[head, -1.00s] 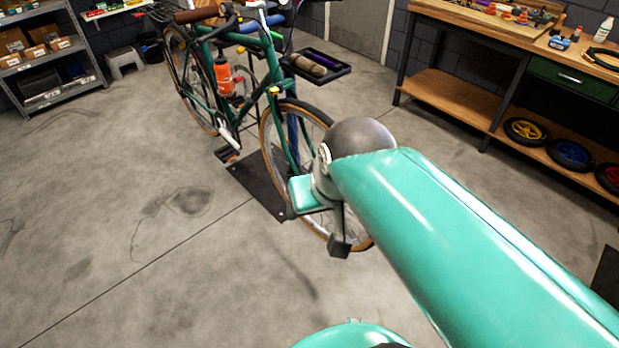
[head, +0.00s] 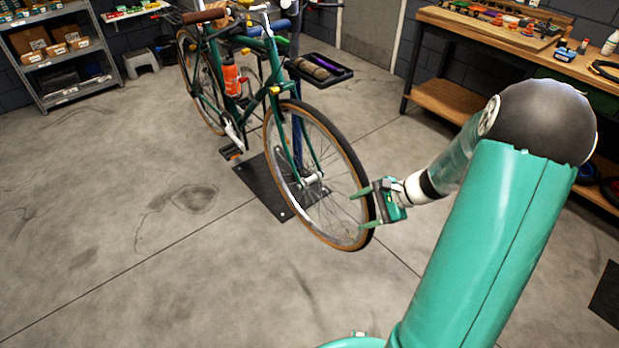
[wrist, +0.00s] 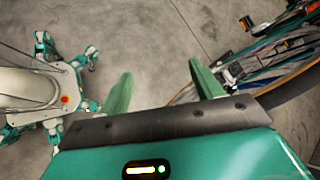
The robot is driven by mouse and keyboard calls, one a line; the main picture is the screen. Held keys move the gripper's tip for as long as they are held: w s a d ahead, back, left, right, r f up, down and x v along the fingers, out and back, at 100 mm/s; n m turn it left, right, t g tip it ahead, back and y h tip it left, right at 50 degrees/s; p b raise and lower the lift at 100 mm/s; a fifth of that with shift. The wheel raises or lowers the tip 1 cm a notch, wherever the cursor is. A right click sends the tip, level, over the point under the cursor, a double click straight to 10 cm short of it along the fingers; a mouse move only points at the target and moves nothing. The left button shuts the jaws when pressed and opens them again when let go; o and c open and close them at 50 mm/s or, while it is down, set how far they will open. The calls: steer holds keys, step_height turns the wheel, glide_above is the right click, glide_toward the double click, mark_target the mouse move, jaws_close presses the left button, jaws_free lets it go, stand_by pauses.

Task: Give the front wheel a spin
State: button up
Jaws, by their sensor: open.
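The front wheel (head: 329,222) belongs to a green bike (head: 245,75) held up on a stand. It has a dark tyre with tan sidewalls and thin spokes. In the head view my gripper (head: 362,209) is at the wheel's right side, its green fingers at the tyre's edge. I cannot tell whether they touch it. In the wrist view the two green fingers are spread apart with nothing between them. The wheel (wrist: 290,84) shows there at the right, beyond the right finger.
A black stand base (head: 262,186) lies under the wheel. A workbench (head: 440,98) stands at the right, and a metal shelf (head: 65,90) at the back left. A tool tray (head: 318,70) is behind the bike. The floor (head: 120,230) at the left is clear.

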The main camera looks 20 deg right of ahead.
steer(key=d+f+m+t+h, duration=0.1)
steer(key=d+f+m+t, duration=0.3)
steer(key=d+f+m, duration=0.3)
steer(key=d+f+m+t+h, duration=0.2)
steer(key=d+f+m+t, duration=0.3)
steer(key=f, duration=0.8)
steer(key=d+m, duration=0.2)
steer(key=shift+d+f+m, duration=0.15)
steer(key=shift+d+m, duration=0.05)
steer(key=shift+m, duration=0.2)
steer(key=shift+s, duration=0.1)
steer(key=w+a+r, duration=0.1)
steer(key=w+r, duration=0.3)
steer(key=r, duration=0.9)
steer(key=shift+x, duration=5.3)
steer(key=shift+a+r, duration=0.1)
steer(key=shift+r, duration=0.05)
